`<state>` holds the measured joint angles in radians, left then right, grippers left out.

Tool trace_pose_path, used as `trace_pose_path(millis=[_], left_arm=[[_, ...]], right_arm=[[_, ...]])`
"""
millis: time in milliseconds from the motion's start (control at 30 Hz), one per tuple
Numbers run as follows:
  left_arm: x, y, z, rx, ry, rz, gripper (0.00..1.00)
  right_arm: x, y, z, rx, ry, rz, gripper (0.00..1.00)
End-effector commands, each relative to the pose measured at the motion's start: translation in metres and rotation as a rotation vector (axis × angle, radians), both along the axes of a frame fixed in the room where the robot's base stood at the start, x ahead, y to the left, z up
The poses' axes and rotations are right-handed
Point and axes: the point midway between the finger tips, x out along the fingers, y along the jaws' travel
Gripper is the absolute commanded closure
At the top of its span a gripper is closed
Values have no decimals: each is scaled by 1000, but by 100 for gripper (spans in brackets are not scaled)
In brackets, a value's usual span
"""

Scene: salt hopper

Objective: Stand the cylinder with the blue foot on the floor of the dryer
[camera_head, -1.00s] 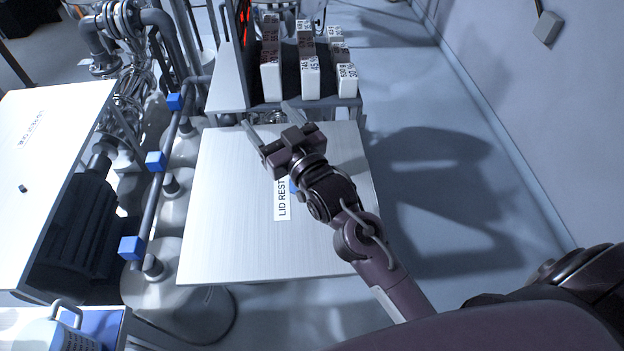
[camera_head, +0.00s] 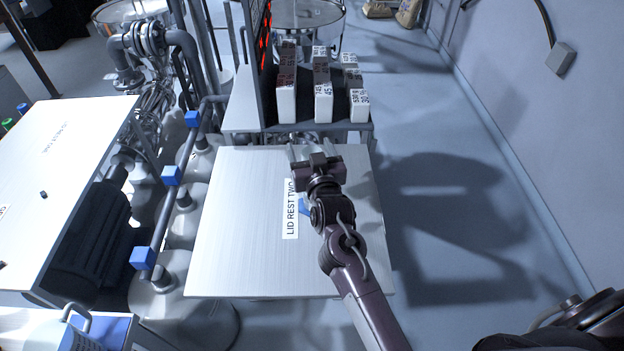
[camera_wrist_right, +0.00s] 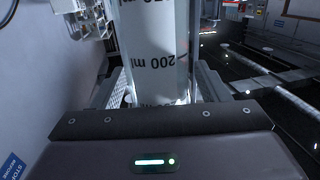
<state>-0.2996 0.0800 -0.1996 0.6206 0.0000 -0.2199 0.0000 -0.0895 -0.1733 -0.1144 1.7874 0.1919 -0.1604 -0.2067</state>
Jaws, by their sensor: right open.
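My right gripper (camera_head: 310,152) is open over the far part of the lid rest two table (camera_head: 240,240), its fingers pointing away from me. In the right wrist view a pale cylinder (camera_wrist_right: 155,50) with upside-down ml marks stretches between the open fingers (camera_wrist_right: 152,95); I cannot tell whether they touch it. In the head view a small blue piece (camera_head: 303,207), perhaps the cylinder's foot, shows beside my right arm; the rest is hidden by the arm and gripper. I cannot make out which thing is the dryer. My left gripper is not in view.
Several white blocks with labels (camera_head: 287,100) stand on a rack behind the table. A pipe with blue cubes (camera_head: 171,176) runs along the left. A white table (camera_head: 60,180) is farther left. A round glass vessel (camera_head: 305,14) is at the back. The floor at right (camera_head: 440,200) is clear.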

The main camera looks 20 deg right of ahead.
Motion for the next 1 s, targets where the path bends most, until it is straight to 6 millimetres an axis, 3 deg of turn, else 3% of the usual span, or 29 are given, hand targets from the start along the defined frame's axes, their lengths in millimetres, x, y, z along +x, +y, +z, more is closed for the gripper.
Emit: trace_pose_path(millis=[233, 733, 1000], left_arm=[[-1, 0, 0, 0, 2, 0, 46], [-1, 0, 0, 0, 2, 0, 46], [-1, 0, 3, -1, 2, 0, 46]], right_arm=[[1, 0, 0, 0, -1, 0, 34], [1, 0, 0, 0, -1, 0, 98], [2, -1, 4, 0, -1, 0, 98]])
